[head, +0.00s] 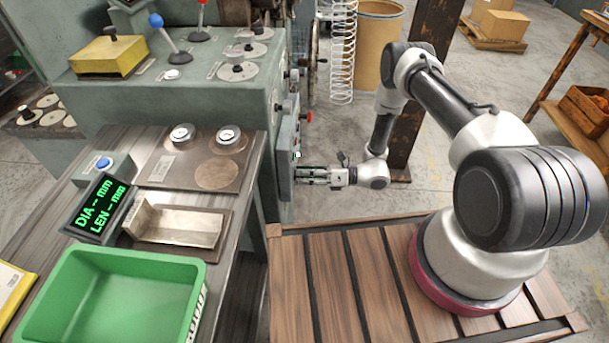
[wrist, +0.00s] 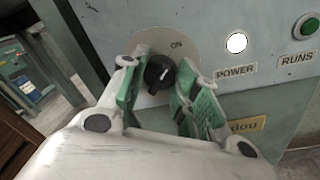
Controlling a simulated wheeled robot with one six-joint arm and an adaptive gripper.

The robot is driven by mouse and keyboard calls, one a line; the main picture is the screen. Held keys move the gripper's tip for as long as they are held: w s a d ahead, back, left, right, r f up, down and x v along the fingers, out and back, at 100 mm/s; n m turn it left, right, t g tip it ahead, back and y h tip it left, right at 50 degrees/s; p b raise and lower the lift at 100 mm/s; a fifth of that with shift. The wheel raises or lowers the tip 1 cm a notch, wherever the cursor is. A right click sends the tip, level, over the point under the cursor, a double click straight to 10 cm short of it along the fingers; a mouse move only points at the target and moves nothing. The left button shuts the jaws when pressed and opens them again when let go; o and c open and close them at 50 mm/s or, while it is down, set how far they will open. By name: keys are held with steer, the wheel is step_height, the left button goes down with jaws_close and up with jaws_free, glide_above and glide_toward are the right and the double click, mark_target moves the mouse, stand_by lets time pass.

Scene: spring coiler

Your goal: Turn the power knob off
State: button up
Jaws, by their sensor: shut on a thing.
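The power knob (wrist: 159,74) is a round black knob with a white pointer line, on a beige disc (wrist: 178,42) on the grey panel. The pointer leans up and right, and the word "ON" shows at the disc's upper right. My gripper (wrist: 156,85) has its two green-padded fingers on either side of the knob and is shut on it. In the head view my gripper (head: 302,175) reaches left to the side of the machine cabinet, and the knob is hidden there.
A white round lamp (wrist: 236,43) sits above a "POWER" label, and a green button (wrist: 306,26) above a "RUNS" label. In the head view a green bin (head: 75,275) stands on the bench at lower left.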

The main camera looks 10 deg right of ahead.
steer(key=shift+n, duration=0.3)
steer(key=shift+s+r+n+t+h, duration=0.1)
steer(key=shift+n+t+h, duration=0.2)
steer(key=shift+n, duration=3.8)
steer(key=shift+n+t+h, duration=0.2)
steer(key=shift+n+h, duration=0.1)
steer(key=shift+n, duration=3.8)
steer(key=o, duration=1)
steer(key=shift+o, duration=0.2)
